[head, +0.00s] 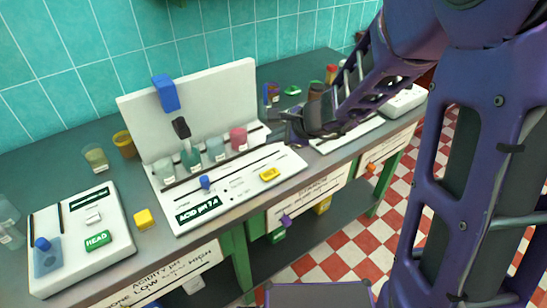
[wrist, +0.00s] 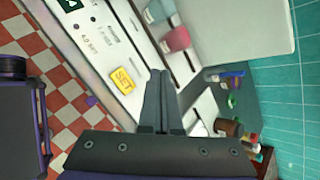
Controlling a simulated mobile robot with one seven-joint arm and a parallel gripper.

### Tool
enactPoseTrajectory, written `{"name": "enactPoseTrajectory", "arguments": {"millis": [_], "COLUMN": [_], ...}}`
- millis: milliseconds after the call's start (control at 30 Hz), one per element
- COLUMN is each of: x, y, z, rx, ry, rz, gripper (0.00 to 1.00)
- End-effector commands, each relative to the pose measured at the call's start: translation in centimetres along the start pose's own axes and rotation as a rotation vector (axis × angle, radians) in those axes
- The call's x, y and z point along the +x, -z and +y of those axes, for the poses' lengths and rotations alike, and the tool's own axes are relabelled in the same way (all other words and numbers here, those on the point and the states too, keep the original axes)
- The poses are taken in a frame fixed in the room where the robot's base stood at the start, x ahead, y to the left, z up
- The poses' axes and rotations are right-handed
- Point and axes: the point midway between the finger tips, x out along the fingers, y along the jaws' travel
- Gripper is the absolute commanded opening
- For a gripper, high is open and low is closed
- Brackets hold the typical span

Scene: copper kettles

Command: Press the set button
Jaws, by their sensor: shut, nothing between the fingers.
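The set button is a yellow block marked SET in the wrist view (wrist: 123,79). It also shows in the head view (head: 269,174), at the right part of the white panel (head: 228,206) labelled ACID pH 7.4. My gripper (head: 282,127) is above the right end of that panel, behind and to the right of the button in the head view. In the wrist view its two fingers (wrist: 159,76) are together with nothing between them, and the button lies just left of their tips. The gripper is apart from the button.
Glass jars (head: 191,157) and a pink container (head: 238,138) stand along the panel's back. A white board (head: 213,88) rises behind them. A white box with a green HEAD button (head: 98,240) sits at left. Bottles (head: 331,74) stand at the far right.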

Motion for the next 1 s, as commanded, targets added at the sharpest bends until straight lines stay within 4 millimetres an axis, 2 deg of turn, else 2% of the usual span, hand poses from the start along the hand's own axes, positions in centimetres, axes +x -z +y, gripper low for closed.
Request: {"name": "enactPoseTrajectory", "arguments": {"millis": [533, 1000], "x": [0.4, 5.2], "y": [0.3, 3.6], "z": [0.8, 4.3], "rx": [0.032, 0.029], "ry": [-0.007, -0.005], "rz": [-0.007, -0.006], "gripper": [0.0, 0.0]}}
